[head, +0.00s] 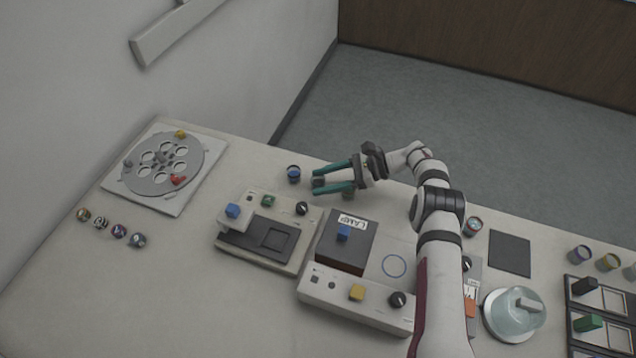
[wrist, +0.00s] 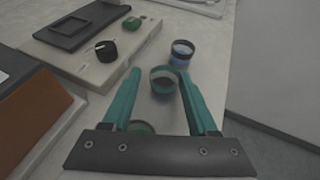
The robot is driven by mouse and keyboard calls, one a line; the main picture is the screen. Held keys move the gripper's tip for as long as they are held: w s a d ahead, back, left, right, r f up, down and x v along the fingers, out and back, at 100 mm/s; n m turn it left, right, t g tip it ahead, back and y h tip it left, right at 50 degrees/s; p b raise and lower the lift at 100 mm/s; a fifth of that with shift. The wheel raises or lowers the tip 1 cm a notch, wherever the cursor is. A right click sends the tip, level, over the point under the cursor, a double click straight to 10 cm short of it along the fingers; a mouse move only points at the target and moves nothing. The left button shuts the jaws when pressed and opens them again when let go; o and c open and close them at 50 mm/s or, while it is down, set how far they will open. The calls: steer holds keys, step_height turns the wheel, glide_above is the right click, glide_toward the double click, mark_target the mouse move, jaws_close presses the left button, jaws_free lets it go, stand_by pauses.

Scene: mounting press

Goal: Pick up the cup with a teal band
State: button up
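My gripper (head: 316,179) has two teal fingers and is open, reaching left over the back of the table. In the wrist view, a small dark-rimmed cup with a teal-looking band (wrist: 163,82) stands upright between the fingertips, with gaps at the sides. In the head view this cup (head: 319,183) is partly hidden by the fingers. A cup with a blue band (wrist: 181,52) stands just beyond the fingertips, also seen in the head view (head: 293,174). A third, greenish cup (wrist: 141,127) is nearer the palm, mostly hidden by the gripper.
A control panel with a black knob (wrist: 106,50) and green button stands beside the cups. A box marked LAMP (head: 346,240) is in front of my gripper. The round slotted plate (head: 163,163) is at left. More cups (head: 580,253) stand at right. The table's back edge is close.

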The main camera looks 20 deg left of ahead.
jaws_close()
